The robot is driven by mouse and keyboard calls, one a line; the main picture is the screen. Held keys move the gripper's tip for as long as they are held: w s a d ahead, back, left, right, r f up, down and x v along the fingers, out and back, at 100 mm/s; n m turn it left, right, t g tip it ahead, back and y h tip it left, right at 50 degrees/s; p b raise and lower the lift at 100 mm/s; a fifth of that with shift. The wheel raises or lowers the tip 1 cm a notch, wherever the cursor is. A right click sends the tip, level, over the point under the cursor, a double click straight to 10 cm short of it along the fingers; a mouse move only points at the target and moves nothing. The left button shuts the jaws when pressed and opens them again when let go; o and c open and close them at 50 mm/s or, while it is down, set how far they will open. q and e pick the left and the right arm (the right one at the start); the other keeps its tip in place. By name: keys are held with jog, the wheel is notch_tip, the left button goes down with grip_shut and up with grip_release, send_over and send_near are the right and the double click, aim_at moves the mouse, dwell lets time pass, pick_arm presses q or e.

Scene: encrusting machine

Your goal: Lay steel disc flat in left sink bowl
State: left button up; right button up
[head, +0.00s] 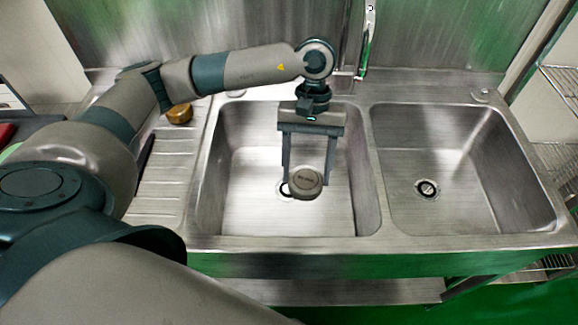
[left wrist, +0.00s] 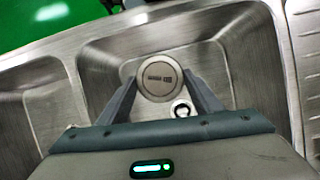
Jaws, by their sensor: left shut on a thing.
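The steel disc (head: 304,183) is a round grey piece with small dark lettering on its face. My left gripper (head: 306,182) reaches down over the left sink bowl (head: 235,205) with its fingers shut on the disc. In the left wrist view the disc (left wrist: 159,77) sits between the two fingertips, its lettered face toward the camera. The bowl's drain (left wrist: 182,108) shows just beside it. Whether the disc touches the bowl floor I cannot tell. My right gripper is not in view.
The right sink bowl (head: 470,205) is empty, with a drain in its floor. A faucet (head: 367,40) stands behind the bowls. A brass-coloured round object (head: 180,113) sits on the ribbed drainboard (head: 165,180) at the left. A wire rack stands at the far right.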

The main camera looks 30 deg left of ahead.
pick_arm(q)
jog(key=s+a+f+n+t+b, duration=0.1)
jog(key=f+n+t, duration=0.1)
jog(key=n, duration=0.5)
jog(key=s+a+f+n+t+h+b, duration=0.1)
jog(key=s+f+n+t+b, duration=0.1)
jog(key=f+n, duration=0.3)
jog(key=s+a+f+n+t+b, duration=0.1)
jog(key=a+f+n+t+b, duration=0.1)
jog(key=n, duration=0.7)
jog(key=shift+s+f+n+t, duration=0.4)
jog(key=shift+f+t, duration=0.3)
jog(key=shift+f, duration=0.15)
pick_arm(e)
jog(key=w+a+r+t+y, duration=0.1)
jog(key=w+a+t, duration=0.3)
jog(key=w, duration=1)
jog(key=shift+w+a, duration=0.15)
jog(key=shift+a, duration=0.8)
pick_arm(q)
jog(key=shift+w+a+f, duration=0.1)
jog(key=shift+a, duration=0.05)
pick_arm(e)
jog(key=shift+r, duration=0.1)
